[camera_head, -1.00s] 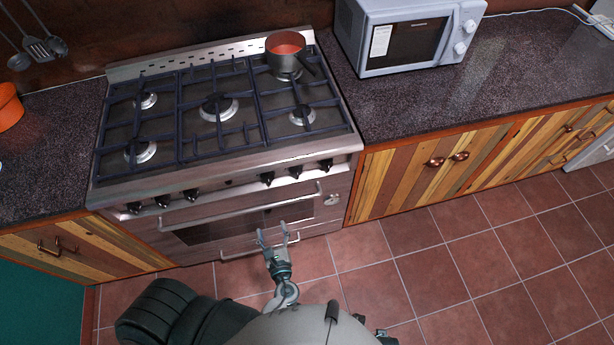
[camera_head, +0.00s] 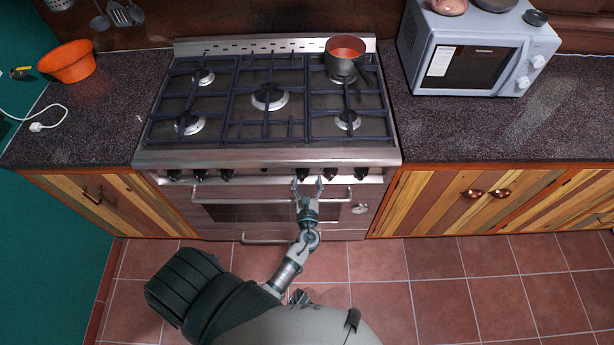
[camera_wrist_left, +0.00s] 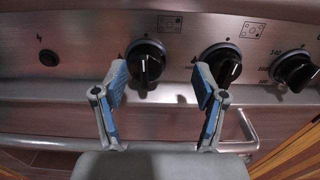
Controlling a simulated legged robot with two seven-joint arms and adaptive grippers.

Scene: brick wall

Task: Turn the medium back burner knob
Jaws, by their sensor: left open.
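The stove's front panel carries a row of black knobs. In the left wrist view a left knob (camera_wrist_left: 146,62) and a middle knob (camera_wrist_left: 222,65) each have a small burner diagram above; the diagrams are too small to tell which is the medium back burner's. A third knob (camera_wrist_left: 296,70) has numbers beside it. My left gripper (camera_head: 307,182) is at the right-hand knobs (camera_head: 275,174) in the head view. It is open and empty; in the wrist view its fingertips (camera_wrist_left: 161,75) straddle the left knob, with the right finger overlapping the middle knob's edge. My right gripper is not visible.
A handle bar (camera_head: 240,194) crosses the oven front below the knobs. A red-topped pot (camera_head: 345,66) sits on the back right burner. A microwave (camera_head: 415,60) stands on the right counter and an orange bowl (camera_head: 68,63) on the left. The tiled floor is clear.

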